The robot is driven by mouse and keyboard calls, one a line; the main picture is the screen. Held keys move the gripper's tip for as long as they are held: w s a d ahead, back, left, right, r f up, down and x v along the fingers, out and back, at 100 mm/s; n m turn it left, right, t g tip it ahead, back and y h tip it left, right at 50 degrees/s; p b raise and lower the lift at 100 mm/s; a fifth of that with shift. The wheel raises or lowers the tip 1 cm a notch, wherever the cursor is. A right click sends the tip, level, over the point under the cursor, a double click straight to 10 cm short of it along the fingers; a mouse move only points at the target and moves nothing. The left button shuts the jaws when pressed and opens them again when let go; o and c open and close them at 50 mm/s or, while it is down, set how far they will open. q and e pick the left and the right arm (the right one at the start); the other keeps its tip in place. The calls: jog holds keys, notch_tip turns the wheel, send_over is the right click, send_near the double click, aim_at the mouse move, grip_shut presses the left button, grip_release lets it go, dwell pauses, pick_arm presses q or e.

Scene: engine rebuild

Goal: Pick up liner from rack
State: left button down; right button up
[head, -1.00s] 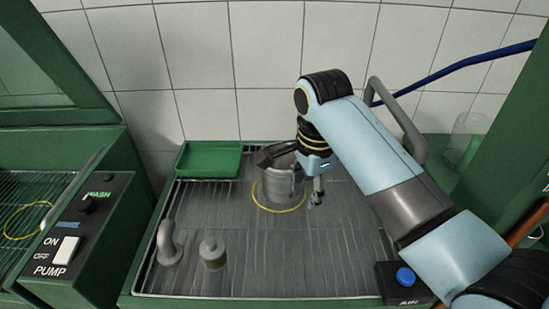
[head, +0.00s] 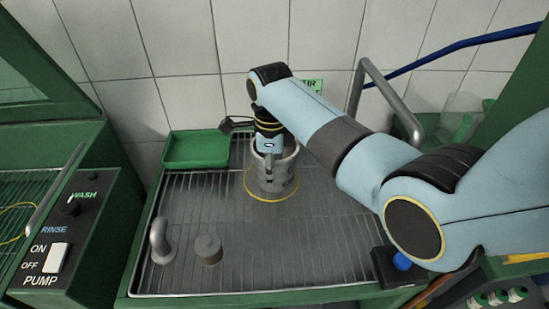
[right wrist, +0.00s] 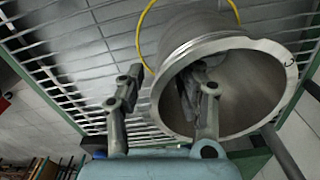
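The liner (head: 259,174) is a grey metal cylinder standing upright on the wire rack (head: 225,275), inside a yellow ring (head: 262,198). My right gripper (head: 272,168) is at the liner's rim, pointing down. In the right wrist view, the liner (right wrist: 200,32) shows its bright rim and open bore. There the right gripper (right wrist: 160,88) is open, one finger outside the wall and the other at the bore, with the rim between them. A gap shows outside the wall; contact at the bore side cannot be told. My left gripper is not in view.
A green tray (head: 197,150) sits at the rack's back left. A grey elbow pipe (head: 160,243) and a grey cap-like part (head: 208,248) stand at the front left. A box with a blue button (head: 402,261) is at the front right. The rack's front middle is clear.

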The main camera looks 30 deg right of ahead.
jog(key=shift+f, duration=0.85)
grip_shut()
